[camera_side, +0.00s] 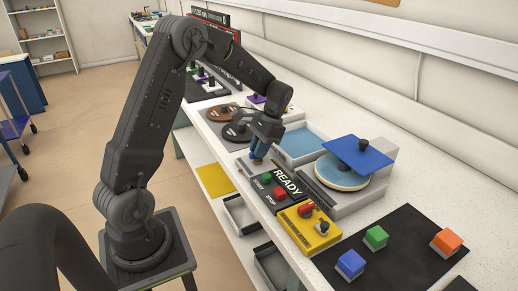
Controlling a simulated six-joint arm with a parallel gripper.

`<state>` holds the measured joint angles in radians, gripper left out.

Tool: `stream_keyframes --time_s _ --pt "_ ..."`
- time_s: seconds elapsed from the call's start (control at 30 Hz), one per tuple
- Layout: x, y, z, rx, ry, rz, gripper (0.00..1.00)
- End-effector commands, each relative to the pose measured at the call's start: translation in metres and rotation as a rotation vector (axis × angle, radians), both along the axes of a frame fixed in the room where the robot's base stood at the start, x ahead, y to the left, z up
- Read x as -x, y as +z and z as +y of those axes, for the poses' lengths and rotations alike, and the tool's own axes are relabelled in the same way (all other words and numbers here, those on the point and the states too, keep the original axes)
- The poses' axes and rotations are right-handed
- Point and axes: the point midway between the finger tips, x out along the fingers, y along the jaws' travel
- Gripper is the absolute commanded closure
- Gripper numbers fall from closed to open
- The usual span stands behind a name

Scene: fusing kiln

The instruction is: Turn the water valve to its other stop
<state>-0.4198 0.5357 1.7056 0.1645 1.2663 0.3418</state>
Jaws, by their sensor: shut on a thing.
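My gripper (259,147) points down at the left end of the control strip in front of the blue basin. It is shut on a small blue handle (260,152), which appears to be the water valve. A brownish base (256,161) shows just under the handle. The fingers cover much of the handle, so I cannot tell which stop it is at.
Just right of the gripper are a green button (266,178), a red button (279,193) and a READY sign (289,181). A yellow box (310,232) has a red lever. A blue plate (358,154) overhangs a round wheel. Coloured blocks stand on a black mat (403,267).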

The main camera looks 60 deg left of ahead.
Motion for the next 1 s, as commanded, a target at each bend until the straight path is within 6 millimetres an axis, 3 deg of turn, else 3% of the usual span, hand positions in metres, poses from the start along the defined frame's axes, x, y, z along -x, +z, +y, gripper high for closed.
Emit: stream_keyframes --time_s 0.5,0.53,0.77,1.0 --pt "-0.0004 -0.0007 -0.0001 0.000 0.020 -0.002 1.00" --pt "-0.0004 -0.0006 -0.0001 0.000 0.020 -0.002 0.81" --pt "-0.0002 -0.0004 0.0000 0.000 0.017 -0.001 0.59" --pt "-0.0003 0.0003 0.0001 0.000 0.016 -0.001 0.58"
